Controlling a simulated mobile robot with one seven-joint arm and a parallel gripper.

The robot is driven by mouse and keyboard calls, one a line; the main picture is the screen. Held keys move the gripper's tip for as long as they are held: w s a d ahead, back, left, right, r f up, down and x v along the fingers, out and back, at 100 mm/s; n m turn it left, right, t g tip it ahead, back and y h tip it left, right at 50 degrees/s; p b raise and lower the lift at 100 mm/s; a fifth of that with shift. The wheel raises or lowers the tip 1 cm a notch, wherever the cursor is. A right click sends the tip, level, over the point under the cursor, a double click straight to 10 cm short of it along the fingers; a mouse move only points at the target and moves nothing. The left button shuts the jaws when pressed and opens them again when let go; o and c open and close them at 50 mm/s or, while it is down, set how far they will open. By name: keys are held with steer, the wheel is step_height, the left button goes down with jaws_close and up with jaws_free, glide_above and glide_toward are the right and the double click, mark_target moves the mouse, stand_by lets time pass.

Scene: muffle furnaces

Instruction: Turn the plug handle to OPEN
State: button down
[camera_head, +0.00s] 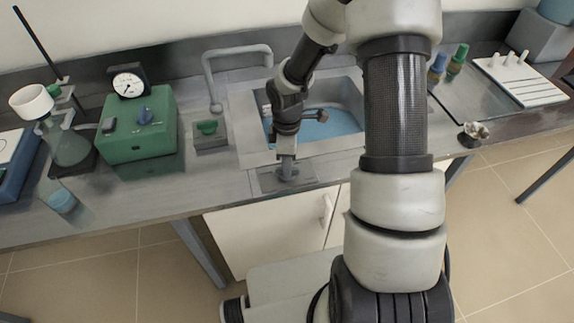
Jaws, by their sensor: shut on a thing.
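The plug handle (289,175) is a small grey knob on a square plate at the front edge of the counter, just in front of the sink (338,148). My gripper (287,158) points down over it and is shut on its upper part. The fingers hide part of the handle. I cannot read any OPEN mark or tell which way the handle is turned.
A green box with a gauge (138,124) and glassware (68,145) stand further left. A white rack (520,78) is at the right. My arm hides part of the counter.

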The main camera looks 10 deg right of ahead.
steer(key=m+b, duration=0.1)
steer(key=m, duration=0.2)
steer(key=shift+m, duration=0.4)
steer(key=m+b, duration=0.1)
steer(key=m, duration=0.2)
steer(key=shift+m+b, duration=0.3)
steer(key=shift+b, duration=0.05)
steer(key=m+b, duration=0.1)
steer(key=m, duration=0.2)
steer(key=shift+m, duration=0.3)
steer(key=shift+m+b, duration=0.5)
steer(key=shift+m, duration=1.1)
steer(key=shift+s+m, duration=0.1)
steer(key=shift+m, duration=0.2)
steer(key=c, duration=1.8)
jaws_free()
steer(key=shift+r, duration=0.1)
